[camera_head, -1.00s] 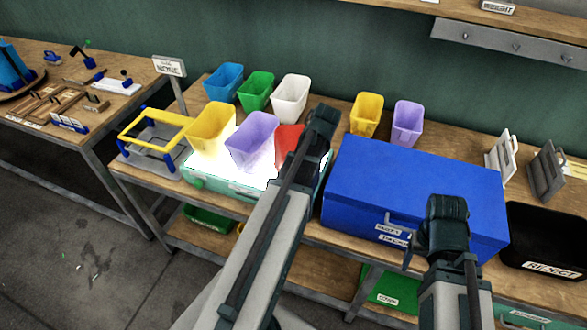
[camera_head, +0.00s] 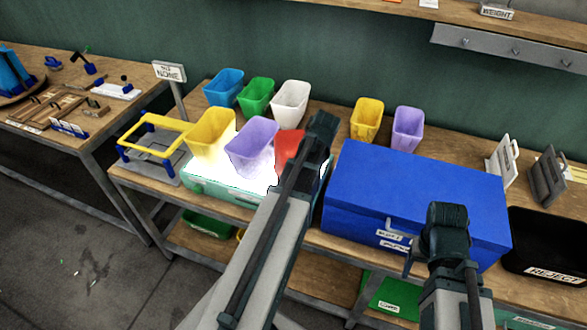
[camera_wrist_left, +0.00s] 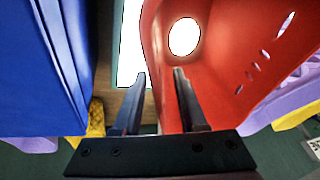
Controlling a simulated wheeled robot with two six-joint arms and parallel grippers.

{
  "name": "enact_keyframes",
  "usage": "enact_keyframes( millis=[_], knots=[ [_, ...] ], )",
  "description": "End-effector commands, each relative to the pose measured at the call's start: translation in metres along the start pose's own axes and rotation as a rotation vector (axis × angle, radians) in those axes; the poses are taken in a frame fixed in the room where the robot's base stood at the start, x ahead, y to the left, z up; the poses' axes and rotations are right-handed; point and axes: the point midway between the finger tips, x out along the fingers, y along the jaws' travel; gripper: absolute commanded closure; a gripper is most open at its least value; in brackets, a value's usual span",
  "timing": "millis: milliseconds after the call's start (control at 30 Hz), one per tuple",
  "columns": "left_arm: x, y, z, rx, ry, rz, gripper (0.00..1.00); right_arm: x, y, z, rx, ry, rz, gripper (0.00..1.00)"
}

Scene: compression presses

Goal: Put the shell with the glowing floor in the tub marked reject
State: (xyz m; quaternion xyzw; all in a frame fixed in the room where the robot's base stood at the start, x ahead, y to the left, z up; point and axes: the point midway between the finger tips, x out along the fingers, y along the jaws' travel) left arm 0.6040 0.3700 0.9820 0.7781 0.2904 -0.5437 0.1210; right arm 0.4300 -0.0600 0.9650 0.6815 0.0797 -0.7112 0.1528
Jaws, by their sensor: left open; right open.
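A red shell (camera_head: 288,146) stands at the right end of a bright light panel (camera_head: 262,178), partly hidden behind my left arm. In the left wrist view the red shell (camera_wrist_left: 225,75) fills the right side, with a glowing white oval low inside it and slots in one wall. My left gripper (camera_wrist_left: 158,80) is open, one finger over the shell's inside and the other outside its near wall. A yellow shell (camera_head: 210,132) and a lilac shell (camera_head: 252,143) also stand on the panel. The black tub marked REJECT (camera_head: 552,272) is at far right. My right gripper (camera_head: 412,262) is open and empty before the blue box.
A large blue box (camera_head: 420,190) stands between the panel and the tub. Blue (camera_head: 222,86), green (camera_head: 256,94) and white (camera_head: 290,100) shells stand behind the panel. Another yellow (camera_head: 367,116) and lilac shell (camera_head: 407,126) stand behind the box. Grey stands (camera_head: 546,176) are at right.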

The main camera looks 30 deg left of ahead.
Motion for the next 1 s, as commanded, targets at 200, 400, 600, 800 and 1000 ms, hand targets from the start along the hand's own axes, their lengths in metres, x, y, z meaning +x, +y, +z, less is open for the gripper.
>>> enact_keyframes(
  millis=[200, 400, 600, 800, 1000],
  knots=[
    [-0.0001, 0.0, 0.0, 0.0, 0.0, 0.0, 0.84, -0.0001, 0.0, 0.0, 0.0, 0.0, 0.0, 0.31],
    [-0.0001, 0.0, 0.0, 0.0, 0.0, 0.0, 1.0, -0.0001, 0.0, 0.0, 0.0, 0.0, 0.0, 0.31],
    [-0.0001, 0.0, 0.0, 0.0, 0.0, 0.0, 1.0, -0.0001, 0.0, 0.0, 0.0, 0.0, 0.0, 0.31],
    [-0.0001, 0.0001, 0.0, 0.0, 0.0, 0.0, 1.0, -0.0001, 0.0, 0.0, 0.0, 0.0, 0.0, 0.31],
    [-0.0001, 0.0, 0.0001, 0.0, 0.0, 0.0, 1.0, -0.0001, 0.0, 0.0, 0.0, 0.0, 0.0, 0.31]
  ],
)
